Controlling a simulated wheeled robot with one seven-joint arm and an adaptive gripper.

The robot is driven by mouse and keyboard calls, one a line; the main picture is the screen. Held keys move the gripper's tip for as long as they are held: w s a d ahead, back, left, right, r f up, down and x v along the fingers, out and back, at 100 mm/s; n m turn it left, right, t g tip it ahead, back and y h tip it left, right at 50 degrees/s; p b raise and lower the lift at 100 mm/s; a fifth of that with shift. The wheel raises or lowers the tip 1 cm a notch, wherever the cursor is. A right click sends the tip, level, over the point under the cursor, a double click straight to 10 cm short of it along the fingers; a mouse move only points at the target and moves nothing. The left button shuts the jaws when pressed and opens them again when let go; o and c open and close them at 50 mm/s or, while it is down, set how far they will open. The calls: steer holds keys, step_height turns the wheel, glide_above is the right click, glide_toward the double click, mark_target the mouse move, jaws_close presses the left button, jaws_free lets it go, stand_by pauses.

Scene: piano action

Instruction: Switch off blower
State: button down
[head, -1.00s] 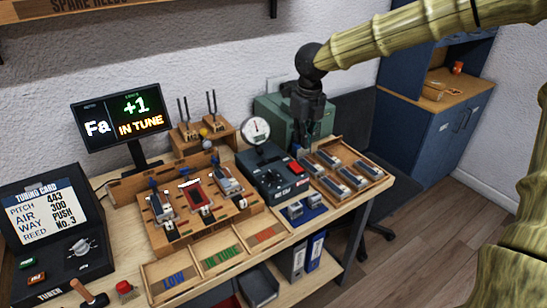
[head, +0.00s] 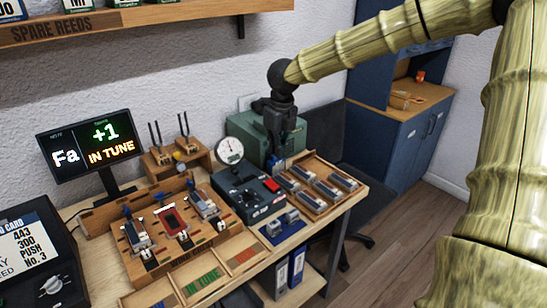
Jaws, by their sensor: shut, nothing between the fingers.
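A dark unit (head: 246,193) with a round white gauge (head: 230,150) on top stands near the right end of the bench; I take it for the blower. A red rocker switch (head: 271,185) sits on its right side, and a small black knob is beside it. My gripper (head: 276,163) points down, shut and empty, just behind and above the red switch. It seems apart from the switch, though the exact gap is hard to tell. A green box (head: 247,133) stands behind, partly hidden by my gripper.
A wooden tray (head: 345,205) of metal blocks lies close right of the unit. A blue mat with small blocks (head: 283,228) is in front. A wooden reed stand (head: 97,220) is left. A screen (head: 82,147) reads "Fa +1 IN TUNE".

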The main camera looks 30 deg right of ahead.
mark_target(273, 184)
steer(key=f, duration=0.4)
steer(key=w+f+p, duration=0.1)
steer(key=f, duration=0.3)
steer(key=f+p, duration=0.1)
steer(key=f, duration=0.3)
steer(key=shift+w+a+f, duration=0.1)
steer(key=shift+w+f, duration=0.15)
steer(key=shift+w, duration=0.05)
